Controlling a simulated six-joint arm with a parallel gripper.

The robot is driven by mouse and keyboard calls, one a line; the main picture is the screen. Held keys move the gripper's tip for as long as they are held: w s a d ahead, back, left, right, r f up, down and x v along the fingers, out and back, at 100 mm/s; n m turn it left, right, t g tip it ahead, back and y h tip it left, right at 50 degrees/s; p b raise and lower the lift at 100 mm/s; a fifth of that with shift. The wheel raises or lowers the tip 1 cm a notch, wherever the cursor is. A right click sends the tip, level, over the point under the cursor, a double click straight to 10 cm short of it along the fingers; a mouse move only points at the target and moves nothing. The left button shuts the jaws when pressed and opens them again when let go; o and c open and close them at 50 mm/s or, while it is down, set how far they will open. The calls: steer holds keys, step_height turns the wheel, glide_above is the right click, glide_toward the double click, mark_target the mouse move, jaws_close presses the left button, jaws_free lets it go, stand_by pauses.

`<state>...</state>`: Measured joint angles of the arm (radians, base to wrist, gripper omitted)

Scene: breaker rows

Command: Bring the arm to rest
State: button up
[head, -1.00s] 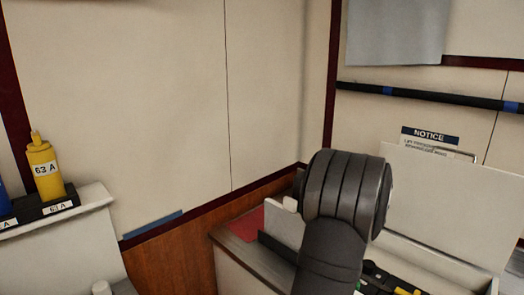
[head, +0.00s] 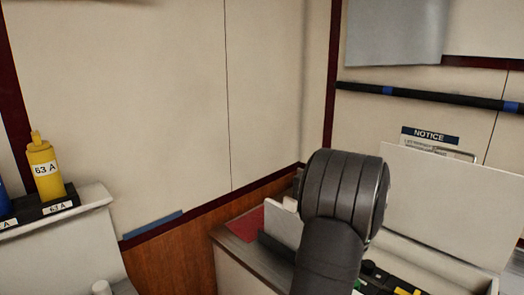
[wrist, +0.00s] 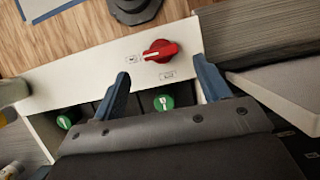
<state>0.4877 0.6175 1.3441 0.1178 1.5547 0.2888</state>
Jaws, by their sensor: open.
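My gripper (wrist: 162,88) shows in the wrist view with its two blue fingers spread apart and nothing between them. Beyond and between the fingertips is a red rotary switch (wrist: 160,50) on a white panel (wrist: 95,72). A green round button (wrist: 163,102) sits between the fingers, nearer to me. I cannot tell how far the fingertips are from the panel. In the head view my dark arm stands in front of the open box on the right, and the gripper itself is not visible there.
An open white box (head: 440,262) with a raised lid is at the right. A dark rail (head: 430,95) runs along the wall. Another green button (wrist: 64,121) shows in the wrist view.

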steer(key=x, duration=0.5)
steer(key=shift+s+f, duration=0.1)
steer(key=shift+f, duration=0.1)
steer(key=shift+a+f+n, duration=0.1)
steer(key=shift+n, duration=0.3)
steer(key=n+g+h, duration=0.1)
steer(key=n, duration=0.2)
steer(key=shift+a, duration=0.1)
steer(key=n+h, duration=0.1)
steer(key=n, duration=0.1)
steer(key=n+h, duration=0.1)
steer(key=n, duration=0.2)
steer(key=shift+a+g, duration=0.1)
steer(key=shift+g, duration=0.2)
steer(key=n+h, duration=0.1)
steer(key=n, duration=0.3)
steer(key=shift+a+h, duration=0.1)
steer(key=shift+h, duration=0.3)
steer(key=n+t+h, duration=0.1)
steer(key=n, duration=0.3)
steer(key=shift+a+n, duration=0.1)
steer(key=shift+n, duration=0.2)
